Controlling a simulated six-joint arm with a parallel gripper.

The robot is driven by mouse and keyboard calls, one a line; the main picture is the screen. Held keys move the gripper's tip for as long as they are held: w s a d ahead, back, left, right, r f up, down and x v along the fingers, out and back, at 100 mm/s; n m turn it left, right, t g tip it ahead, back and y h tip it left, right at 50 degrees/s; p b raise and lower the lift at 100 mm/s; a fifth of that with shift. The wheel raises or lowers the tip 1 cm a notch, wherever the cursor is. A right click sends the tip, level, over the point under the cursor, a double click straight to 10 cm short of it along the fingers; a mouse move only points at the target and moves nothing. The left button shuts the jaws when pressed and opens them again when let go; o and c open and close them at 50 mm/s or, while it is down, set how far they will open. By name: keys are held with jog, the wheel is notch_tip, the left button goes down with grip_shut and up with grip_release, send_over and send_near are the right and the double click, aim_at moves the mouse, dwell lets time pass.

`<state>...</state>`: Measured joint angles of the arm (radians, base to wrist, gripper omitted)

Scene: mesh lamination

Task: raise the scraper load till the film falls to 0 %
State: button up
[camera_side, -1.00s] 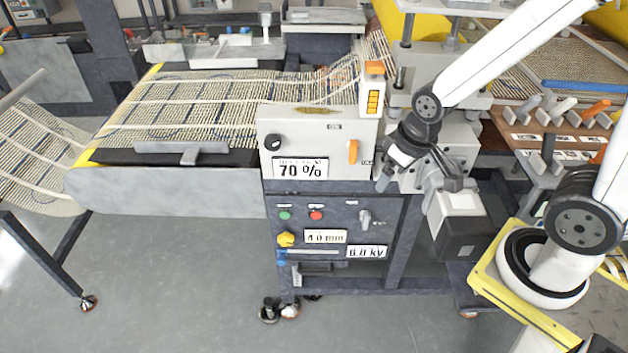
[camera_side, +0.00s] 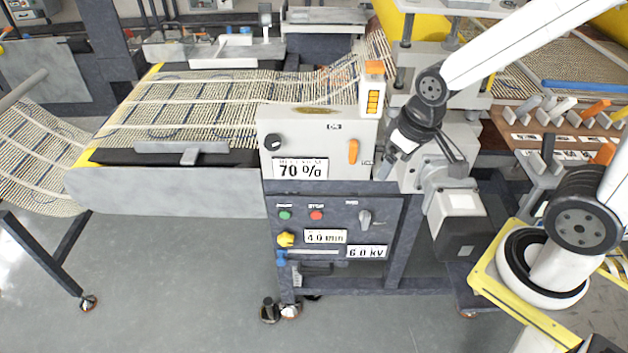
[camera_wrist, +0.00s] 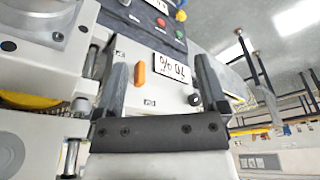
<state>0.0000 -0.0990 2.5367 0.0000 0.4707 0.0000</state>
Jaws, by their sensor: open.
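A white display (camera_side: 300,169) reads 70 % on the light grey upper panel (camera_side: 318,125); its small heading is too blurred to read. An orange lever (camera_side: 353,151) stands upright at the panel's right, and a black round knob (camera_side: 273,142) is at its left. My gripper (camera_side: 387,173) is to the right of the orange lever, apart from it. In the wrist view, my gripper (camera_wrist: 158,68) is open and empty, its fingers spread, with the orange lever (camera_wrist: 139,73) and the display (camera_wrist: 173,67) seen between them. The scraper itself cannot be made out.
An orange-lit column (camera_side: 373,90) rises above the panel. Mesh (camera_side: 190,105) lies on the table at left.

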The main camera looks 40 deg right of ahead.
jog(key=v, duration=0.2)
notch_tip(320, 180, up, 3)
jog(key=m+t+h, duration=0.3)
jog(key=t, duration=0.8)
send_over(272, 145)
jog(key=s+a, duration=0.2)
jog(key=a, duration=0.1)
notch_tip(272, 145, down, 13)
jog(key=s+a+m+h, duration=0.2)
jog(key=m+h, duration=0.1)
jog(key=h, duration=0.6)
jog(key=shift+s+r+g+h, duration=0.2)
jog(key=shift+s+g+h, duration=0.2)
jog(key=shift+d, duration=0.1)
jog(key=shift+x, duration=3.9)
